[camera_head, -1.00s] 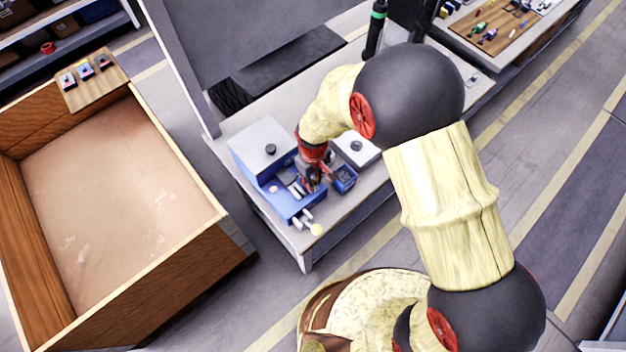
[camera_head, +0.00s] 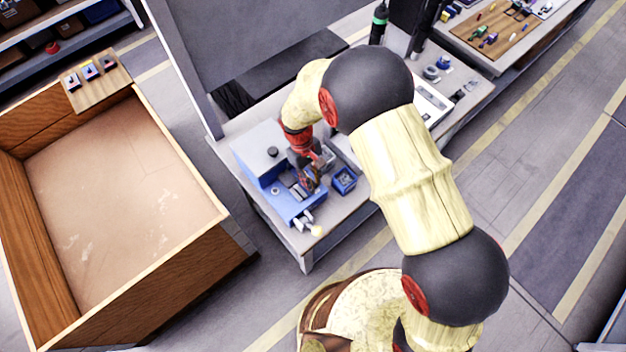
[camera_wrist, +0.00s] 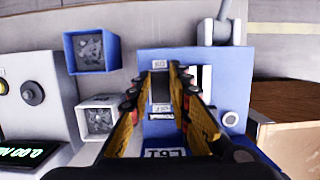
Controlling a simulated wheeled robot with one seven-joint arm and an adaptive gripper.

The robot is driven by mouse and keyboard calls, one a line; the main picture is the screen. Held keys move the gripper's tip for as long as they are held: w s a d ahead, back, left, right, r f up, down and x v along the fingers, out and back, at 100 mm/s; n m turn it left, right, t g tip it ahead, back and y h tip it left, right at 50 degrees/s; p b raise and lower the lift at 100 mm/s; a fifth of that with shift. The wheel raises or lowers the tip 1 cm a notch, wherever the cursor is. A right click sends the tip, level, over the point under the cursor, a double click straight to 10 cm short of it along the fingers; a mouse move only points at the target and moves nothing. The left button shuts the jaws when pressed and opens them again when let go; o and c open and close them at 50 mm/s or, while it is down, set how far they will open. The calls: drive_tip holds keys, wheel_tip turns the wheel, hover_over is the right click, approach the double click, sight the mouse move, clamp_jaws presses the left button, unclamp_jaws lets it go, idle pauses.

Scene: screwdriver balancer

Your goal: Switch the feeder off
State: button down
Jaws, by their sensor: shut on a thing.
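The feeder appears to be the blue machine (camera_head: 283,204) with a grey top on the bench. Its blue panel (camera_wrist: 218,65) fills the middle of the wrist view, with a round pale button (camera_wrist: 231,118) at right and a "LOT" label (camera_wrist: 164,154) below. My gripper (camera_head: 312,184) is low over the machine's front. In the wrist view its two fingers (camera_wrist: 161,68) stand on both sides of a dark grey piece (camera_wrist: 161,88) at the panel and are shut on it. I cannot tell whether this piece is the switch. The fingers hide part of the panel.
A blue bin (camera_head: 344,181) and a light grey bin (camera_wrist: 99,118) stand close beside the machine. A device with a knob and green display (camera_wrist: 33,155) is at the wrist view's left. A pale lever (camera_wrist: 215,32) rises behind the panel. A large wooden crate (camera_head: 180,290) stands left of the bench.

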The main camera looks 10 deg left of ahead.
drive_tip(key=c, duration=1.9)
unclamp_jaws()
drive_tip(key=v, duration=1.2)
drive_tip(key=shift+a, duration=0.1)
